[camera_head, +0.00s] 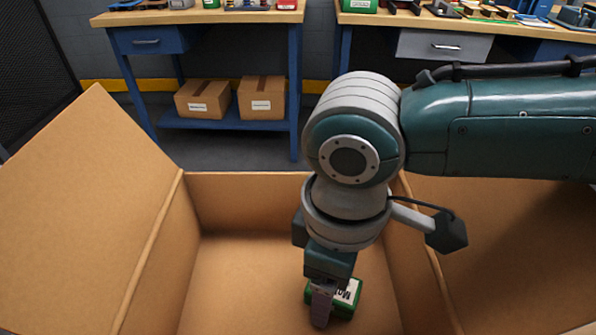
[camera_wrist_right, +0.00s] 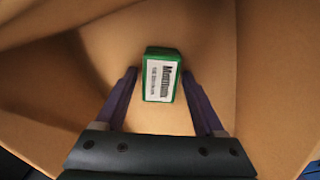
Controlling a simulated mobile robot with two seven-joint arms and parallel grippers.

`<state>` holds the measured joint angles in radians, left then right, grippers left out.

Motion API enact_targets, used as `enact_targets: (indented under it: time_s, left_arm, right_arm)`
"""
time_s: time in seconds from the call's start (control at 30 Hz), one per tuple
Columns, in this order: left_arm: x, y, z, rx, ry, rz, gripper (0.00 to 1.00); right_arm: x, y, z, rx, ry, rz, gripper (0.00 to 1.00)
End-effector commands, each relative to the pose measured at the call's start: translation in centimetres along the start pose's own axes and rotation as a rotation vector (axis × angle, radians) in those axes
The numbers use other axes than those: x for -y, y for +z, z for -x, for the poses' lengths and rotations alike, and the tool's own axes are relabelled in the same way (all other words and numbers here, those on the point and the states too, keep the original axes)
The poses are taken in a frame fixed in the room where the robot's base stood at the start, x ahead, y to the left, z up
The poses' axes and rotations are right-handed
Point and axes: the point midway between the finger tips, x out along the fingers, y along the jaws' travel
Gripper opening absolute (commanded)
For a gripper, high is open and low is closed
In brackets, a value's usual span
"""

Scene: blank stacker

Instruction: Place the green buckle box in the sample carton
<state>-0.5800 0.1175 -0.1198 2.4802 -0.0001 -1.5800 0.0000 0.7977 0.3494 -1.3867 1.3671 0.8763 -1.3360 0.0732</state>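The green buckle box (camera_head: 346,296) with a white printed label is inside the open cardboard sample carton (camera_head: 240,270), low down near its right wall. My right gripper (camera_head: 321,305) reaches down into the carton and partly covers the box in the head view. In the right wrist view the box (camera_wrist_right: 161,76) lies between the two spread purple fingers, with a gap on each side. The right gripper is open and does not hold it. I cannot tell exactly how high the fingertips are above the carton floor. My left gripper is not in view.
The carton's left flap (camera_head: 80,210) and right flap (camera_head: 510,240) are folded outward. The carton floor left of my arm is clear. Behind stand blue workbenches (camera_head: 215,17) with small items; two closed cardboard boxes (camera_head: 262,98) (camera_head: 203,99) sit on the lower shelf.

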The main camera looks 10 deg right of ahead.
Motion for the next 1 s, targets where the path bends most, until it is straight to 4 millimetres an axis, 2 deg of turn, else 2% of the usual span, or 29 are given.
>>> enact_targets:
  time_s: [0.27,0.4,0.47,0.8,1.0]
  left_arm:
    - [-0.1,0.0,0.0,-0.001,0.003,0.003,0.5]
    - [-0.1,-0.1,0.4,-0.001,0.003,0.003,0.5]
    - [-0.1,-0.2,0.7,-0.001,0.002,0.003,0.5]
    - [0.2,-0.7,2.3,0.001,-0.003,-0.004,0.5]
    - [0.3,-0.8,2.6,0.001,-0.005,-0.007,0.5]
  right_arm:
    - [0.0,0.0,0.0,0.0,0.0,0.0,0.79]
    - [0.0,0.0,0.9,-0.001,0.0,0.001,0.79]
    - [0.0,-0.1,1.9,-0.002,0.0,0.002,0.79]
    - [-0.1,-0.1,9.3,-0.004,0.001,0.001,0.79]
    - [0.0,-0.1,11.9,-0.002,0.0,0.0,0.79]
